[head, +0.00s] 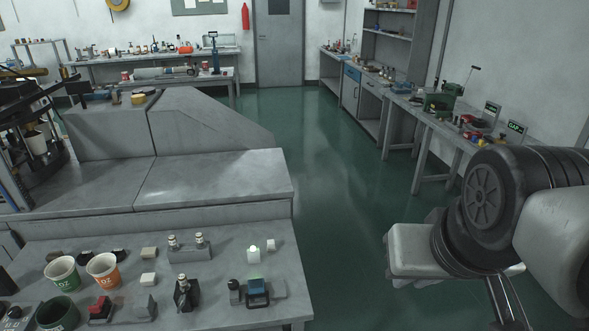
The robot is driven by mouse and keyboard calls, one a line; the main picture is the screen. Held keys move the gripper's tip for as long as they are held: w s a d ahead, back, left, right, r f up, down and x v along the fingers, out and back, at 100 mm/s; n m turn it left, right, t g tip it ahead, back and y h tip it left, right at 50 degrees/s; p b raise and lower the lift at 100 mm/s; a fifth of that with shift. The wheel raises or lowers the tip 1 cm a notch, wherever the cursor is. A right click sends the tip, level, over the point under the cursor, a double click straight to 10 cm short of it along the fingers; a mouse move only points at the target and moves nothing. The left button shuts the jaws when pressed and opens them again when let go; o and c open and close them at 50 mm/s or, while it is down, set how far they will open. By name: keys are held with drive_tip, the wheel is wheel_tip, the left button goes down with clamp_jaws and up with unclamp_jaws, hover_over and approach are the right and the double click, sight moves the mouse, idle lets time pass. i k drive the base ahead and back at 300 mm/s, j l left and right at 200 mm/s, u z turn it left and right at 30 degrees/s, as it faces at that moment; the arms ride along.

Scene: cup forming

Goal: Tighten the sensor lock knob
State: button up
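The sensor lock knob cannot be singled out with certainty at this size. A small device with a blue top and a black frame (258,290) stands at the right front of the near bench, with a small dark knob-like part (234,286) at its left. A black bracket-like fixture (186,294) with a light metal top stands further left. My arm fills the lower right, beyond the bench's right edge and well apart from these parts. No gripper fingertips can be made out, and nothing is seen touching the devices.
The near bench (225,266) also holds two printed cups (62,273), (104,270), a dark green cup (58,313), a red-and-black part (100,308) and small blocks. A grey machine housing (205,120) rises behind. Green floor (340,190) lies open between bench and right-hand worktables (425,120).

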sight(233, 285)
drive_tip(key=u, duration=1.1)
drive_tip(key=j+z, duration=0.15)
drive_tip(key=j, duration=0.2)
